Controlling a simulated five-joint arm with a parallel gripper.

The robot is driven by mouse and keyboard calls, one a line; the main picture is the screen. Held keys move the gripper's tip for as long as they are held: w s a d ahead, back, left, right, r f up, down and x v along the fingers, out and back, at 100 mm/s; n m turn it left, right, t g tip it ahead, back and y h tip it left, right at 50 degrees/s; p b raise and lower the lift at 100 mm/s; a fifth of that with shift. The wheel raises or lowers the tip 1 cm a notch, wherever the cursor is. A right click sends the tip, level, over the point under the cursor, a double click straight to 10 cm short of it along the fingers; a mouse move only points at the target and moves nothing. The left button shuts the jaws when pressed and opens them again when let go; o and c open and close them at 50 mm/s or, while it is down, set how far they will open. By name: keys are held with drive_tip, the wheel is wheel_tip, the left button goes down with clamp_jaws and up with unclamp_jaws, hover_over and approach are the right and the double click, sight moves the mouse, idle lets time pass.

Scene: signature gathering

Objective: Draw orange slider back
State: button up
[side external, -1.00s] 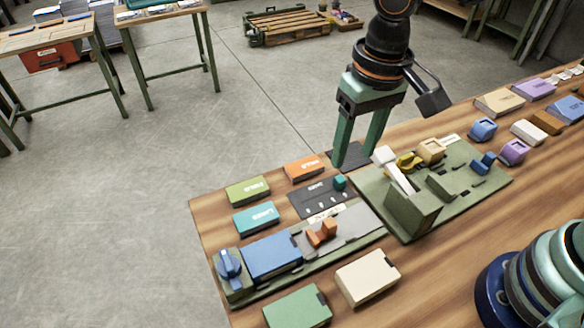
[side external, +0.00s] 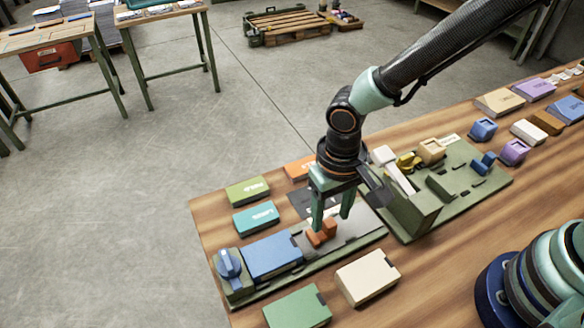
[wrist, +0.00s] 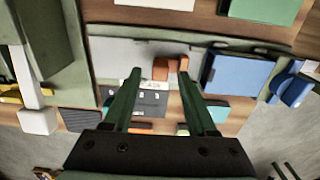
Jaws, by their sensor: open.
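The orange slider (side external: 322,234) sits on the grey plate (side external: 358,226) of a green-based fixture, beside a blue block (side external: 272,255). It also shows in the wrist view (wrist: 171,69), beyond my fingertips. My gripper (side external: 331,221) is open, with its two green fingers pointing down close to the slider. In the wrist view my gripper (wrist: 161,62) has its fingers spread, with the slider ahead of the gap between them and toward the right finger. Nothing is between the fingers, and I cannot tell whether a finger touches the slider.
A blue knob (side external: 229,264) stands at the fixture's left end. A green board (side external: 460,190) with an upright box and a white lever (side external: 394,172) stands close on the right. A cream box (side external: 367,277) and green box (side external: 297,306) lie in front; teal and orange boxes lie behind.

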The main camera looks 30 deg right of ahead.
drive_tip(key=shift+f, duration=0.65)
clamp_jaws()
drive_tip(key=shift+r, duration=0.1)
idle(0.9)
